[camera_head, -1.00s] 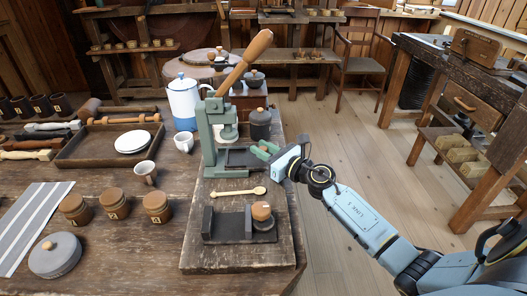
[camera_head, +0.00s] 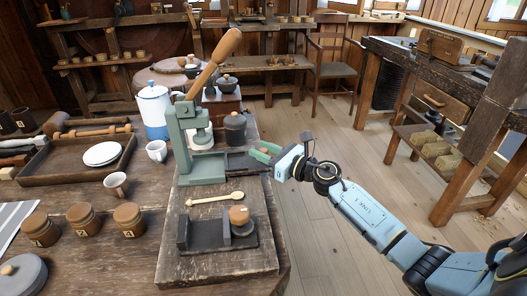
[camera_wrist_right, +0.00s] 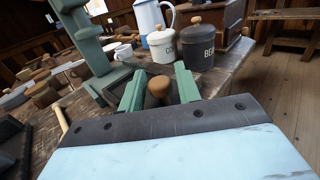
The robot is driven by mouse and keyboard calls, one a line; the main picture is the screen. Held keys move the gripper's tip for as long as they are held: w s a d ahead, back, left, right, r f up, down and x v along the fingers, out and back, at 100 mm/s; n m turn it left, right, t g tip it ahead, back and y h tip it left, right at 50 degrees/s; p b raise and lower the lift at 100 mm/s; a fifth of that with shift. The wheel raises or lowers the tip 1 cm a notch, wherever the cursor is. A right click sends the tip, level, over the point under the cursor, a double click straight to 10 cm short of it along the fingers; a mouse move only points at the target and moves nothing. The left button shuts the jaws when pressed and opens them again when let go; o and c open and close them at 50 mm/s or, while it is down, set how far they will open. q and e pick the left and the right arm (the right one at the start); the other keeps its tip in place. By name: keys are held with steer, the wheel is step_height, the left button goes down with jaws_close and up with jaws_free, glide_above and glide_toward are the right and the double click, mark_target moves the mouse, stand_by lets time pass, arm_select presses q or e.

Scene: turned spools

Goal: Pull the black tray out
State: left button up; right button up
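The green lever press (camera_head: 187,140) stands on the wooden board, its pale green base (camera_head: 205,168) partly bare. The black tray (camera_head: 243,163) sticks out from the base's right side toward the board's edge. My right gripper (camera_head: 266,151) is at the tray's outer end. In the right wrist view, its green fingers (camera_wrist_right: 158,92) close around the tray's round wooden knob (camera_wrist_right: 158,86). The fingers hide part of the tray's end. My left gripper is out of view.
A wooden spoon (camera_head: 216,199) and a black stand (camera_head: 215,232) with a wooden-topped piece lie in front. Open floor (camera_head: 310,225) is to the right of the table.

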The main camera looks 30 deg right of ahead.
steer(key=shift+o, duration=0.6)
steer(key=v, duration=1.3)
steer(key=shift+s, duration=0.2)
